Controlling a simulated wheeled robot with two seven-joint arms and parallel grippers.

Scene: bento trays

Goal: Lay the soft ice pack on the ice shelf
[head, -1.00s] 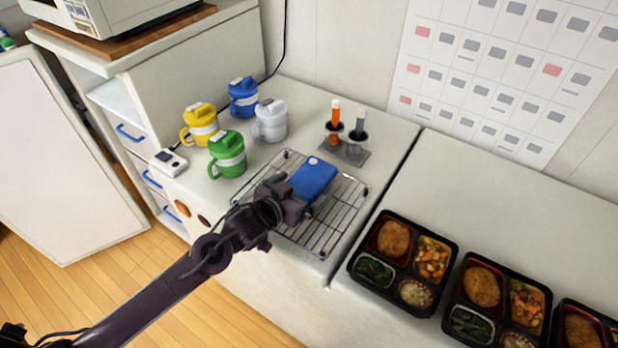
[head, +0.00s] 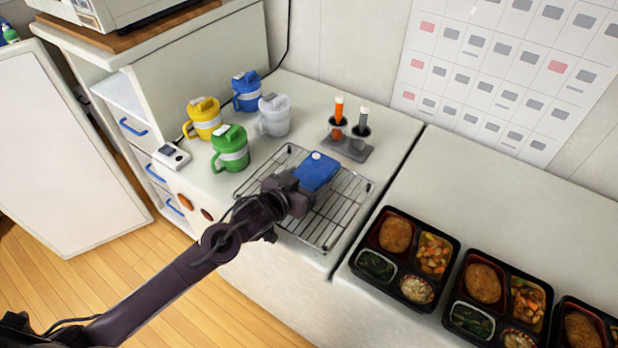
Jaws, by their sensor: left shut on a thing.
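The soft ice pack (head: 318,172) is a blue block with a pale round spot on top. My left gripper (head: 298,187) is shut on its near left end. The pack is over the wire rack (head: 340,215) on the white counter; whether it touches the wires cannot be told. My left arm hides the rack's near left part. Nothing in view is clearly marked as the ice shelf. My right gripper is not in view.
Yellow (head: 206,123), blue (head: 245,97), green (head: 230,155) and pale (head: 273,122) lidded mugs stand left of the rack. A grey holder (head: 346,149) with two upright tools is behind it. Bento trays (head: 369,286) line the right counter. A white door (head: 70,150) stands left.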

